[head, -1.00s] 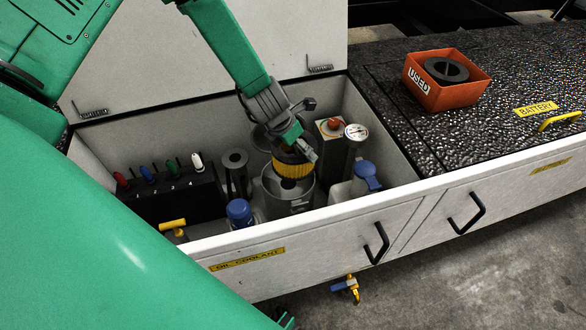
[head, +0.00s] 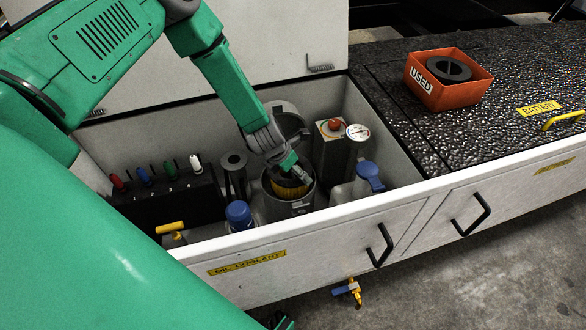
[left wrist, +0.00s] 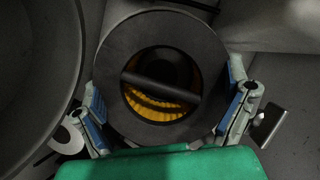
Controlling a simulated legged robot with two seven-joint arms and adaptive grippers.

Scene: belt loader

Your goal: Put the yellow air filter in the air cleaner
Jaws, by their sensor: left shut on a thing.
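The yellow air filter (head: 287,190) sits down in the open mouth of the grey round air cleaner (head: 290,209), with only part of its yellow side showing. My left gripper (head: 298,174) is shut on it from above. In the left wrist view, the filter's dark ring-shaped top (left wrist: 125,45) has a bar across its hole and yellow pleats inside. The fingers of my left gripper (left wrist: 165,96) hold opposite sides of the ring. Whether the filter rests on the bottom is hidden.
The air cleaner's round lid (head: 288,118) stands open behind it. A blue-capped bottle (head: 239,214), a blue-topped white container (head: 369,176) and a red-capped box (head: 333,140) crowd around. The bin's front wall (head: 340,215) is near. An orange USED tray (head: 450,93) holds a dark ring.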

